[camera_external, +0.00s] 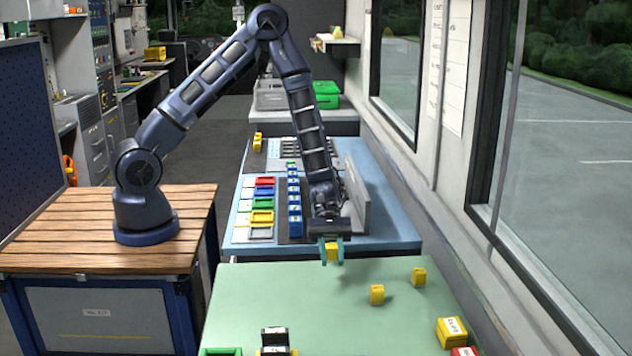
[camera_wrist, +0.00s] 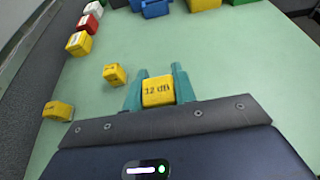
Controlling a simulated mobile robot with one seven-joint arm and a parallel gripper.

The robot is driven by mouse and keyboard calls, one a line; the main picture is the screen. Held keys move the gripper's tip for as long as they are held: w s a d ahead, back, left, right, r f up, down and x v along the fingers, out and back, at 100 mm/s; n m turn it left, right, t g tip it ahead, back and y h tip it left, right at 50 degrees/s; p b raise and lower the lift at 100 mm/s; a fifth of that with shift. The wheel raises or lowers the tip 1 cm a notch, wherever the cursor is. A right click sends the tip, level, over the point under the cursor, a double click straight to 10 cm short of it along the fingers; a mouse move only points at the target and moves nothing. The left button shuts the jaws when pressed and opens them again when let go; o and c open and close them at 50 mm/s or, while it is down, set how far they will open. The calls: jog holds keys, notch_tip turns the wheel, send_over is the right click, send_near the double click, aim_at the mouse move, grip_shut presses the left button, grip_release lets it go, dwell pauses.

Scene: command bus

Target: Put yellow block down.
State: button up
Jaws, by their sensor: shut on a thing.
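My gripper (camera_external: 331,252) is shut on a yellow block (camera_external: 332,250), with one teal finger on each side of it. The block also shows between the fingertips in the wrist view (camera_wrist: 158,92), with dark lettering on its face. Two other yellow blocks stand on the green table to the right, one nearer (camera_external: 377,294) and one farther (camera_external: 418,276).
A larger yellow box (camera_external: 451,332) and a red one (camera_external: 464,351) stand at the table's right side. A black and yellow item (camera_external: 274,341) and a green tray (camera_external: 221,352) are at the front. The blue table (camera_external: 395,235) behind holds coloured bins. The green table's middle is clear.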

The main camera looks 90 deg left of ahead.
aim_at(331, 284)
jog(key=shift+f, duration=2.95)
jog(key=shift+f, duration=0.1)
jog(key=o, duration=1)
